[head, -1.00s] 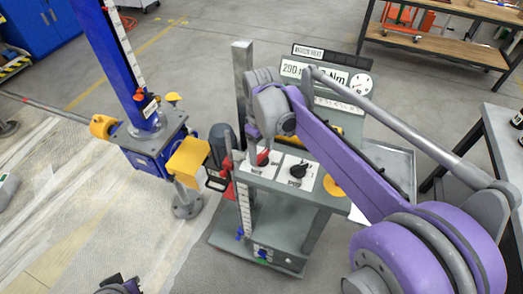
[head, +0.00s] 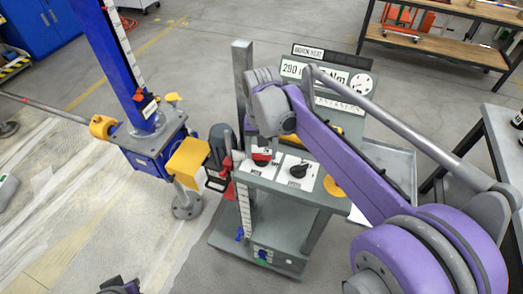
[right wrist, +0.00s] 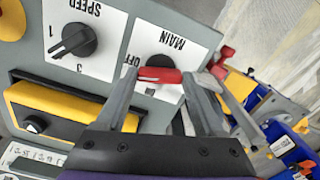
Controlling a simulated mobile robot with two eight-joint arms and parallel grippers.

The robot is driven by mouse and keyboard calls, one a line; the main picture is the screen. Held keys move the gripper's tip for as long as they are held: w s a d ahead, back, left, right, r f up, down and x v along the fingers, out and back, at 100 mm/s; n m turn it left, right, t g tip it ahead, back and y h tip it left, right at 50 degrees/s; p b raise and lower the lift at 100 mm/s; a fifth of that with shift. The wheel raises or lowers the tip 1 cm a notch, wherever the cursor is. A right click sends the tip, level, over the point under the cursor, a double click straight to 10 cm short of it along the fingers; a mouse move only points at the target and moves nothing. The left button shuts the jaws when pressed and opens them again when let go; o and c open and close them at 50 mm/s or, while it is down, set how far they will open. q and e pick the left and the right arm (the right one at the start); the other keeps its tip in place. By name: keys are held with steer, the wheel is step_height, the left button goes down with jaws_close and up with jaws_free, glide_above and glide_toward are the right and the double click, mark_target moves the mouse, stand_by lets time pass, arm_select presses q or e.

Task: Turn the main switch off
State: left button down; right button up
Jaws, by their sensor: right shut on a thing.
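The main switch has a red handle on a white plate marked MAIN. In the right wrist view the red handle (right wrist: 160,75) lies across between the two fingers of my right gripper (right wrist: 160,84), which is shut on it. One end of the handle lies close to the letters OFF, which a finger partly covers. In the head view the red handle (head: 262,156) is at the left of the grey console top, with my right gripper (head: 251,158) over it, its fingers partly hidden. A dark part of my left gripper (head: 120,287) shows at the bottom edge; its jaws are unclear.
A black SPEED knob (head: 298,170) is beside the main switch on the console (head: 290,205). A yellow disc (head: 334,187) is farther right. A blue jack with a yellow box (head: 187,160) stands close left. A workbench (head: 445,45) is at the back right.

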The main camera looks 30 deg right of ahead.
mark_target(262, 155)
steer(key=shift+m, duration=1.6)
steer(key=o, duration=1.4)
step_height(262, 155, up, 11)
steer(key=shift+f, duration=0.1)
steer(key=shift+s, duration=0.1)
